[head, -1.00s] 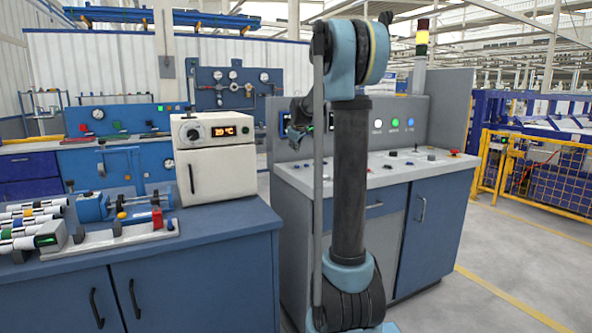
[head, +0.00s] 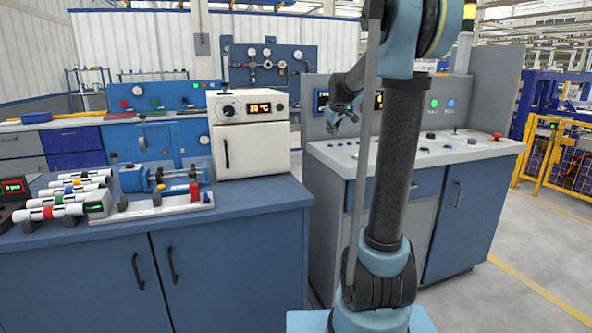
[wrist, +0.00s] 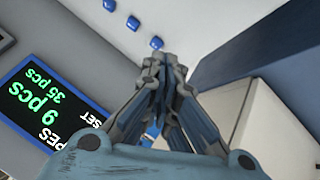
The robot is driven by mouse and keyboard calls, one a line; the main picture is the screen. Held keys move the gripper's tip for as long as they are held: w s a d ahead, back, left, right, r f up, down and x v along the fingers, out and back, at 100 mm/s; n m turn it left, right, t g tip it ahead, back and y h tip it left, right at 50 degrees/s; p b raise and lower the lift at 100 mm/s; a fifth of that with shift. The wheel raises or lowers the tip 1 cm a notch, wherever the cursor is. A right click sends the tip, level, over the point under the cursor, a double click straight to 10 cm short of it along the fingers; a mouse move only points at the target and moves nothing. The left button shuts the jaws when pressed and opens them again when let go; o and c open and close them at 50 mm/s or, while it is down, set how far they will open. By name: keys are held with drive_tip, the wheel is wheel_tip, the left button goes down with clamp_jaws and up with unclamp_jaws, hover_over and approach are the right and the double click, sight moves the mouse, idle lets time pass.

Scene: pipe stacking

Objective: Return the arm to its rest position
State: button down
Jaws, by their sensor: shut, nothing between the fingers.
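My arm stands upright at the centre right of the head view, with its elbow at the top edge. My gripper (head: 340,122) hangs from the forearm behind the thin grey rod, in front of the grey control console (head: 375,150). In the wrist view my gripper (wrist: 164,68) has its fingers together with nothing between them.
A small display (head: 14,189) sits at the left. The wrist view shows a screen with green digits (wrist: 45,98) and blue buttons (wrist: 133,23). Open floor (head: 535,245) lies to the right.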

drive_tip(key=s+f+m+g, duration=0.2)
drive_tip(key=s+f, duration=0.5)
drive_tip(key=s, duration=0.9)
drive_tip(key=s+f+m+g, duration=0.2)
drive_tip(key=s+f, duration=0.6)
drive_tip(key=s, duration=0.8)
drive_tip(key=s+f+m+g, duration=0.2)
drive_tip(key=s+f, duration=0.6)
drive_tip(key=s, duration=0.8)
drive_tip(key=shift+s+d+f+m, duration=0.2)
drive_tip(key=shift+d+f+m, duration=0.05)
drive_tip(key=shift+m, duration=0.55)
